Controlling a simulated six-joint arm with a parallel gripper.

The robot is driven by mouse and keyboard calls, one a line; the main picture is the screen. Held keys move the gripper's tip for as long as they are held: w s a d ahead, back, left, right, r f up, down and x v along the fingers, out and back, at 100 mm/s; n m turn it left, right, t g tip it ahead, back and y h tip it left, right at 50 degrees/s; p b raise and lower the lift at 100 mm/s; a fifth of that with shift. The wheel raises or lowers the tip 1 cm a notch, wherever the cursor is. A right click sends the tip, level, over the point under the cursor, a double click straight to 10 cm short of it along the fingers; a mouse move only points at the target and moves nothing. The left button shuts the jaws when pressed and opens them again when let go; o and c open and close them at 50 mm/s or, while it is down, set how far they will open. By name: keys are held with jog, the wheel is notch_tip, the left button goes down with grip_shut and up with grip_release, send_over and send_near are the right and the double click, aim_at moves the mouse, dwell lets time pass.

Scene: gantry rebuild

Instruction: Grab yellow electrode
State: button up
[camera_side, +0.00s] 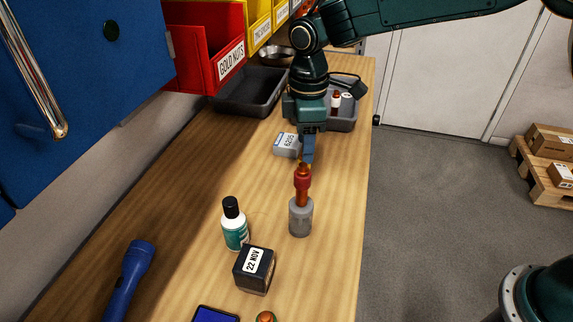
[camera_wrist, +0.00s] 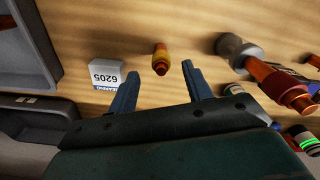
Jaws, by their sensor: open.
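The yellow electrode (camera_wrist: 160,56) is a small yellow-orange piece with a darker reddish end, on the wooden bench in the wrist view. My gripper (camera_wrist: 160,74) is open, its two blue fingers spread to either side of the electrode's line. The electrode appears ahead of and between the fingertips, and nothing is held. In the side view my gripper (camera_side: 307,158) points down over the bench, behind the orange-red tool. I cannot make out the electrode clearly there; the tool and fingers likely cover it.
An orange-red tool (camera_side: 302,187) stands in a grey holder (camera_side: 300,217) close by. A 6205 box (camera_side: 286,145) lies beside my gripper. Behind are a dark tray (camera_side: 232,105) and a grey tray (camera_side: 345,124). A bottle (camera_side: 235,230) and dark block (camera_side: 255,272) stand nearer the camera.

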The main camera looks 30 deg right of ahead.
jog(key=shift+s+f, duration=0.1)
jog(key=shift+f, duration=2.3)
jog(key=shift+c, duration=0.2)
grip_shut()
